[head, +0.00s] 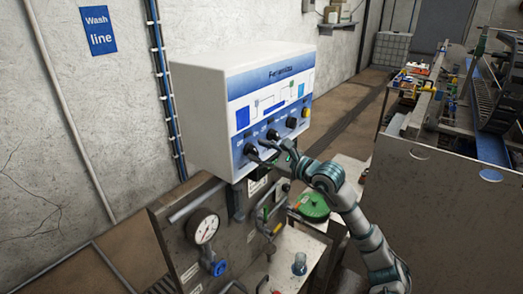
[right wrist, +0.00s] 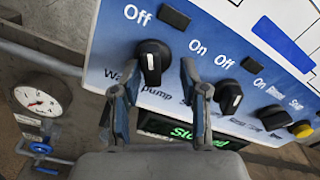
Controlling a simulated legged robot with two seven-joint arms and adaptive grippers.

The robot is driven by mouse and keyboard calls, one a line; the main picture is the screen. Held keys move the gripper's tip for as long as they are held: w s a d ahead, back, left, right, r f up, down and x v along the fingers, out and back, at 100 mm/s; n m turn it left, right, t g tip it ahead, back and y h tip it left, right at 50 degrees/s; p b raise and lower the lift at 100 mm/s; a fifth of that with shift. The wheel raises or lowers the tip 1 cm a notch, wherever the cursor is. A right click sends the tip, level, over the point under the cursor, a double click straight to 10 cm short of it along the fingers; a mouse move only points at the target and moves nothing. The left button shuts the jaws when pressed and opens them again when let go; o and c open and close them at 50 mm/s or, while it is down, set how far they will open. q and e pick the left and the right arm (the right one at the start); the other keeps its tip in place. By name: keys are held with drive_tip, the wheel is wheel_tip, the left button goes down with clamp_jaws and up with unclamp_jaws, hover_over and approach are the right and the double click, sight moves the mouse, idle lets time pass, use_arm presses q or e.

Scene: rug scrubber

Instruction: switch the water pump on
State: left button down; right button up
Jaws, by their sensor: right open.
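The control box (head: 235,75) hangs on the wall with a row of black knobs along its lower edge. In the right wrist view, the water pump knob (right wrist: 153,55) is black with a white mark, with "Off" at its upper left and "On" at its right. My right gripper (head: 264,150) is open at the box's lower left. In the wrist view the fingertips of this gripper (right wrist: 161,90) are spread below and either side of the knob; contact cannot be told. A green display (right wrist: 190,133) behind the fingers is partly hidden. My left gripper is out of view.
A second knob (right wrist: 228,97) and a yellow button (right wrist: 301,129) sit to the right on the panel. A pressure gauge (head: 203,226) and a blue valve (head: 216,267) are below the box. A workbench (head: 440,200) stands at right.

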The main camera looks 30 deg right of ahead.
drive_tip(key=shift+a, duration=0.2)
drive_tip(key=shift+a+r, duration=0.2)
drive_tip(key=shift+a, duration=0.25)
drive_tip(key=c, duration=0.8)
drive_tip(key=shift+a, duration=0.1)
clamp_jaws()
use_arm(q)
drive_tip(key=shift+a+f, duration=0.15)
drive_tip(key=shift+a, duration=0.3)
use_arm(e)
drive_tip(key=shift+f, duration=0.1)
